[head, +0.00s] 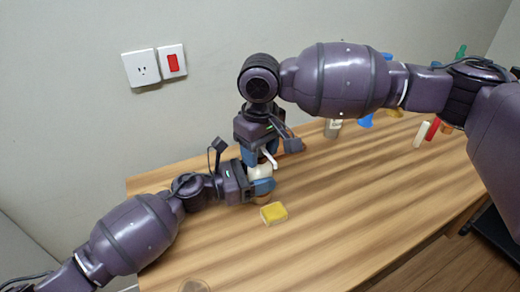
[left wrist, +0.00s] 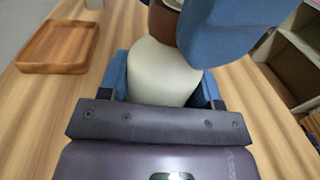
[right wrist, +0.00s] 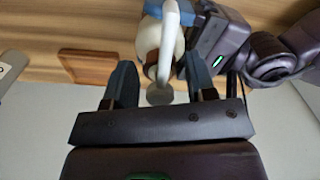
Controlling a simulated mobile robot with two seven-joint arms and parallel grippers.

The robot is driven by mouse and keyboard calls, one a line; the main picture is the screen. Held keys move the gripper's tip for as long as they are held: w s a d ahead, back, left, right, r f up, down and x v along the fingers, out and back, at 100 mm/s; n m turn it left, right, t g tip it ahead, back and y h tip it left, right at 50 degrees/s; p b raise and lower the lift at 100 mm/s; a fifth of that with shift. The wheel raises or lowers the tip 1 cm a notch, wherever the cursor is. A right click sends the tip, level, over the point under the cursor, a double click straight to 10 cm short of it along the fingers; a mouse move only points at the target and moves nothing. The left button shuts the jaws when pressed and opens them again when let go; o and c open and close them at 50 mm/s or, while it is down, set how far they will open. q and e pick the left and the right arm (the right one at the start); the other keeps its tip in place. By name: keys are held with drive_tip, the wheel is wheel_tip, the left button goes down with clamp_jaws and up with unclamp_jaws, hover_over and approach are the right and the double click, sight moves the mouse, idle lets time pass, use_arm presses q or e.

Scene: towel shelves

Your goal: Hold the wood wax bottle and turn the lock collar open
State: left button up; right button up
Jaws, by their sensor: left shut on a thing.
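The wood wax bottle is cream-white in the head view (head: 261,171), the left wrist view (left wrist: 160,75) and the right wrist view (right wrist: 150,38). My left gripper (head: 262,184) is shut on its body. A brown collar (left wrist: 165,24) sits at the bottle's neck; it also shows in the right wrist view (right wrist: 151,71). A white lever-like part (right wrist: 170,35) and a grey disc (right wrist: 159,94) show at the top end. My right gripper (right wrist: 160,85) comes from above, its fingers apart on either side of the top end. Contact with the collar cannot be told.
A yellow sponge (head: 274,212) lies on the wooden table (head: 330,215) in front of the grippers. A wooden tray (left wrist: 60,45) is on the table. A grey bottle (head: 332,128), blue item (head: 366,121) and red item (head: 433,129) stand further right.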

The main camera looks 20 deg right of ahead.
drive_tip(key=c, duration=0.7)
drive_tip(key=shift+n, duration=0.7)
drive_tip(key=o, duration=0.9)
wheel_tip(320, 180, up, 12)
